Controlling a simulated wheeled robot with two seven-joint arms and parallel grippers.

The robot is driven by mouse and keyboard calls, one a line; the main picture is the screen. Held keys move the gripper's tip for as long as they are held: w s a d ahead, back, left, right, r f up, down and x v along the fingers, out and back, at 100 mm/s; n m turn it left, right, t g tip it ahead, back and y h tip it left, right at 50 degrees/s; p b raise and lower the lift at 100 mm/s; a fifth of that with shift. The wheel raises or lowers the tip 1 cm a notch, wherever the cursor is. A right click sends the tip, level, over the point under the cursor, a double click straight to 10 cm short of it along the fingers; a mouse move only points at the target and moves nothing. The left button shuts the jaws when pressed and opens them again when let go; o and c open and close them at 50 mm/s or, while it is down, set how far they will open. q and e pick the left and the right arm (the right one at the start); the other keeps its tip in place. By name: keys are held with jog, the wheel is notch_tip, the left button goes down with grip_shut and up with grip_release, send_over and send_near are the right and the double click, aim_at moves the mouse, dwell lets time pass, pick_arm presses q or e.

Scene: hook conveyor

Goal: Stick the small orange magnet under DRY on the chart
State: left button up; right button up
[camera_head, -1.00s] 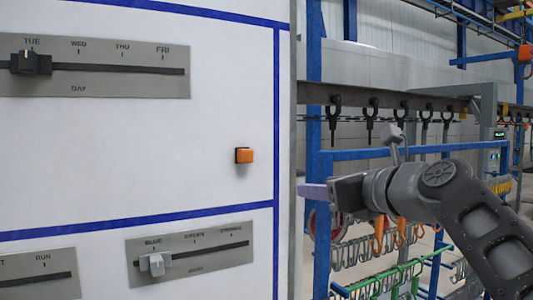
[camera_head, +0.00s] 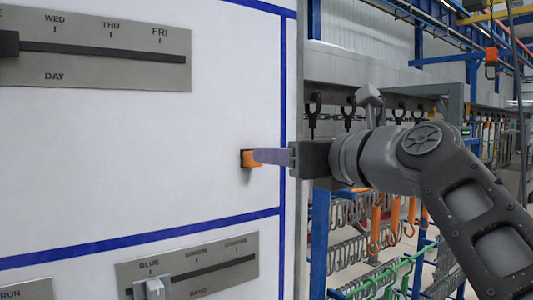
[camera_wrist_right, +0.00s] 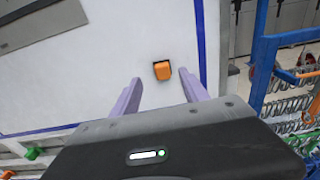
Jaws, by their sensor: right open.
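The small orange magnet (camera_head: 248,158) is stuck on the white chart board (camera_head: 130,150), inside a blue-lined panel near its right edge. It also shows in the right wrist view (camera_wrist_right: 162,70), lying ahead of and between the two pale purple fingers. My right gripper (camera_head: 262,156) reaches in from the right with its fingertips at the magnet in the head view. The right wrist view (camera_wrist_right: 160,88) shows the fingers apart, with a gap on each side of the magnet. The DRY label is not in view. My left gripper is not in view.
A grey DAY slider plate (camera_head: 100,52) is at the upper left of the board. A BLUE-marked slider plate (camera_head: 190,270) with a light knob is below. Right of the board, a rail with hooks (camera_head: 350,105) and racks of hanging hooks (camera_head: 375,235) stand behind my arm.

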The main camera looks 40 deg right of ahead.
aim_at(247, 159)
jog(key=w+p, duration=0.2)
jog(key=w, duration=0.5)
jog(key=shift+w+d+f, duration=0.15)
jog(key=shift+d, duration=0.1)
jog(key=shift+c, duration=0.4)
grip_shut()
dwell(0.3)
jog(key=c, duration=0.6)
grip_release()
jog(key=shift+c, duration=0.2)
grip_shut()
